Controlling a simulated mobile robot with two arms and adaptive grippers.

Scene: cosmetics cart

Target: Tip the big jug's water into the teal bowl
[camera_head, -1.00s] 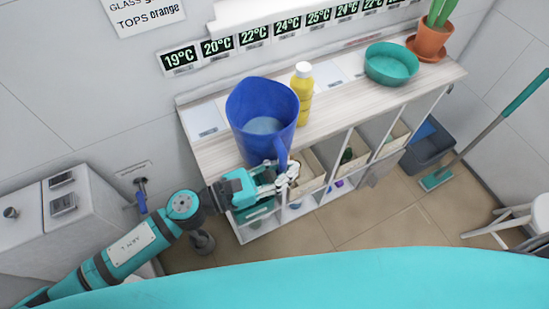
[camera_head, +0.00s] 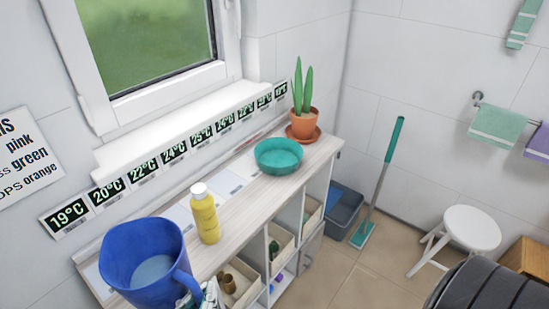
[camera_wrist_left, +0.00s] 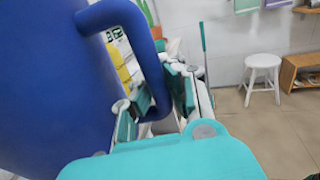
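The big blue jug (camera_head: 122,250) stands upright at the near left end of the shelf top, with pale water (camera_head: 152,271) inside. Whether its base touches the shelf is hidden. The teal bowl (camera_head: 279,157) sits farther along the shelf. My left gripper (camera_head: 207,298) is at the jug's handle, mostly cut off by the lower edge. In the left wrist view the fingers of my left gripper (camera_wrist_left: 161,100) lie on both sides of the blue handle (camera_wrist_left: 150,50) and appear closed on it; the jug (camera_wrist_left: 45,90) fills the left side. My right gripper is not in view.
A yellow bottle (camera_head: 205,217) with a white cap stands between jug and bowl. The wall with temperature signs (camera_head: 143,176) borders the shelf top (camera_head: 243,205). A white stool (camera_head: 470,228) stands at right.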

